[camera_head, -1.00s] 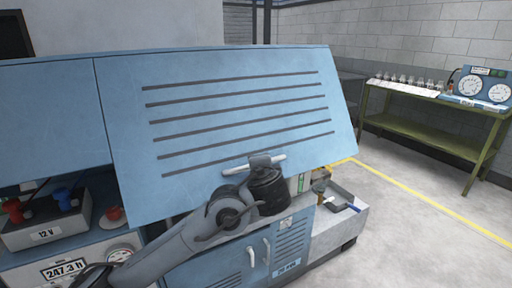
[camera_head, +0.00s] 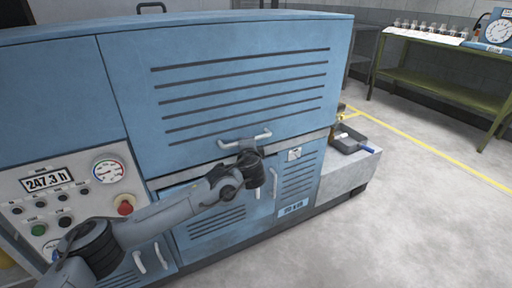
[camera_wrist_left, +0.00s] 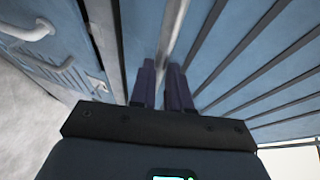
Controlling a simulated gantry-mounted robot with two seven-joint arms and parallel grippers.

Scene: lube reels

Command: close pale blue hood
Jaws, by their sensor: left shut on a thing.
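The pale blue hood (camera_head: 220,95), with several dark louvre slots, hangs down almost upright over the front of the blue cabinet. Its lower edge lies close above the cabinet doors, with a narrow dark and grey strip between them. A light bar handle (camera_head: 262,134) sits low on the hood. My left gripper (camera_head: 248,152) is shut on this handle from below. In the left wrist view, my two dark fingers (camera_wrist_left: 165,86) stand on either side of the handle bar (camera_wrist_left: 175,30). My right gripper is out of view.
The control panel (camera_head: 70,200) with gauge, buttons and hour display is left of the hood. Cabinet doors (camera_head: 215,215) with light handles are below. A dark tray (camera_head: 350,138) sits on the ledge at right. A green table (camera_head: 440,68) stands at the back right; the floor between is clear.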

